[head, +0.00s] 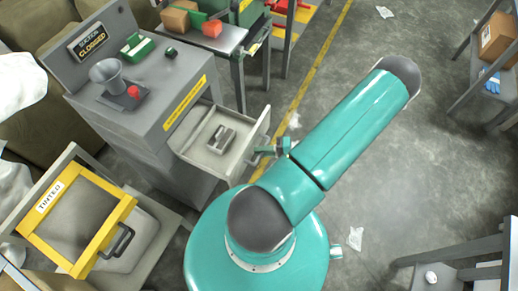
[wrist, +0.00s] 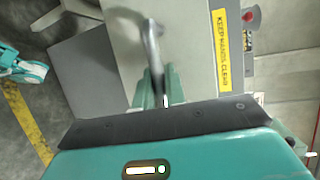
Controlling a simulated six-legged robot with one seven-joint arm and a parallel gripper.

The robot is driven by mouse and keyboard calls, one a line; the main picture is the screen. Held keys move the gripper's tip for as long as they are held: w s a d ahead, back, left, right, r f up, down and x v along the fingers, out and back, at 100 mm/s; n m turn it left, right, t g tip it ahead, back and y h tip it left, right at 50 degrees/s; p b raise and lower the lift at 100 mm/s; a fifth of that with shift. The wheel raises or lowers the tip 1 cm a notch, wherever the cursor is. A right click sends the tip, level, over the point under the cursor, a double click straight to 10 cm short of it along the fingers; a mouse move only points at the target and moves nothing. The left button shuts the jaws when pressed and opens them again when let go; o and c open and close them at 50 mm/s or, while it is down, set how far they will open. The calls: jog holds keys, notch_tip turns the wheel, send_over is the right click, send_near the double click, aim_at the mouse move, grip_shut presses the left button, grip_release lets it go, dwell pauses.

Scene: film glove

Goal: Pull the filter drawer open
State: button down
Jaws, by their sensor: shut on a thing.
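The filter drawer (head: 240,158) stands out from the front of the grey cabinet (head: 140,120), open at the top, with a small grey part (head: 222,138) lying inside. My gripper (head: 268,151) is at the outer face of the drawer, mostly small and partly covered by my teal arm. In the wrist view, my gripper (wrist: 158,92) is shut on the drawer's curved grey handle (wrist: 152,40), against the pale drawer front (wrist: 118,55). The gripped end of the handle is partly hidden by the fingers.
The cabinet top bears a grey funnel (head: 107,75) and a "SUCTION CLOSED" sign (head: 88,41). A workbench (head: 225,38) stands behind. Shelves are at the right; the floor (head: 390,150) between is mostly clear.

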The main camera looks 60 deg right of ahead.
jog(key=c, duration=1.5)
grip_release()
jog(key=shift+o, duration=0.2)
jog(key=v, duration=1.4)
jog(key=shift+w+r, duration=0.15)
